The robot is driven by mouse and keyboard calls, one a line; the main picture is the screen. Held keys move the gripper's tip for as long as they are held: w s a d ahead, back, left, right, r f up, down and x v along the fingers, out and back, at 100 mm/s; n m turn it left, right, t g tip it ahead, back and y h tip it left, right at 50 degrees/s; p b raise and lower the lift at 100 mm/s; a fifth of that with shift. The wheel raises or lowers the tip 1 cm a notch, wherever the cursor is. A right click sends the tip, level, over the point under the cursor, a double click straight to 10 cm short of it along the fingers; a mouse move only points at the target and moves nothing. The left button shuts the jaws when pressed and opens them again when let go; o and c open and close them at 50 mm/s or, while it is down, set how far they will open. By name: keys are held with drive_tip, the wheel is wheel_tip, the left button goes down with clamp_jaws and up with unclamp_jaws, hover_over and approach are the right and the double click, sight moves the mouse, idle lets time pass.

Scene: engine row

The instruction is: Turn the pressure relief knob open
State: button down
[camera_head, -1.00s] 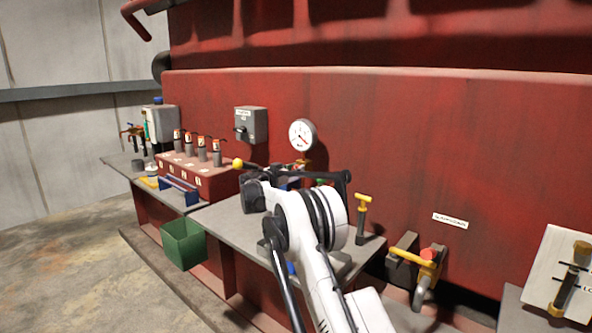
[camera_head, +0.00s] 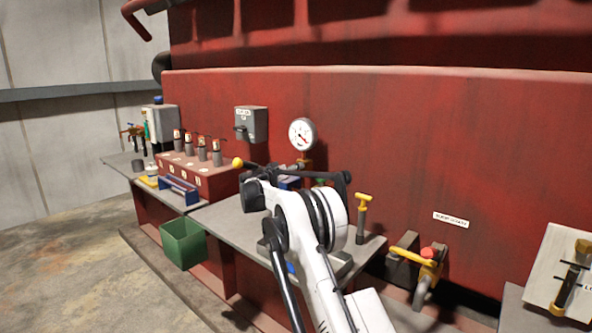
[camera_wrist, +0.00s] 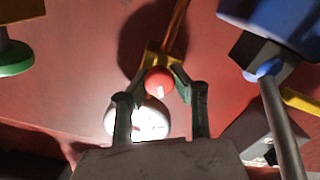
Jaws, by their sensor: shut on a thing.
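The pressure relief knob is a small red round knob with a white mark (camera_wrist: 158,83), on a brass fitting in the wrist view. My gripper (camera_wrist: 157,82) has its two dark fingers on either side of the knob and is shut on it. A white-faced round gauge (camera_wrist: 152,119) shows partly behind the fingers. In the head view the gauge (camera_head: 302,134) stands on a brass stem against the red engine wall. My gripper (camera_head: 292,167) is just below it there, largely hidden by my arm, and the knob cannot be made out.
In the wrist view a blue part (camera_wrist: 275,22) and grey post are close on the right, and a green disc (camera_wrist: 12,58) is on the left. In the head view a yellow T-handle (camera_head: 363,200) stands right of my arm, and a red block with several levers (camera_head: 203,177) stands left.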

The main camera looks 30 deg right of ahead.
drive_tip(key=n, duration=0.6)
drive_tip(key=shift+f, duration=0.1)
drive_tip(key=n, duration=0.6)
drive_tip(key=shift+w+b, duration=0.1)
drive_tip(key=shift+b, duration=0.2)
idle(0.3)
drive_tip(key=c, duration=1.4)
unclamp_jaws()
drive_tip(key=shift+a, duration=0.15)
drive_tip(key=v, duration=1.2)
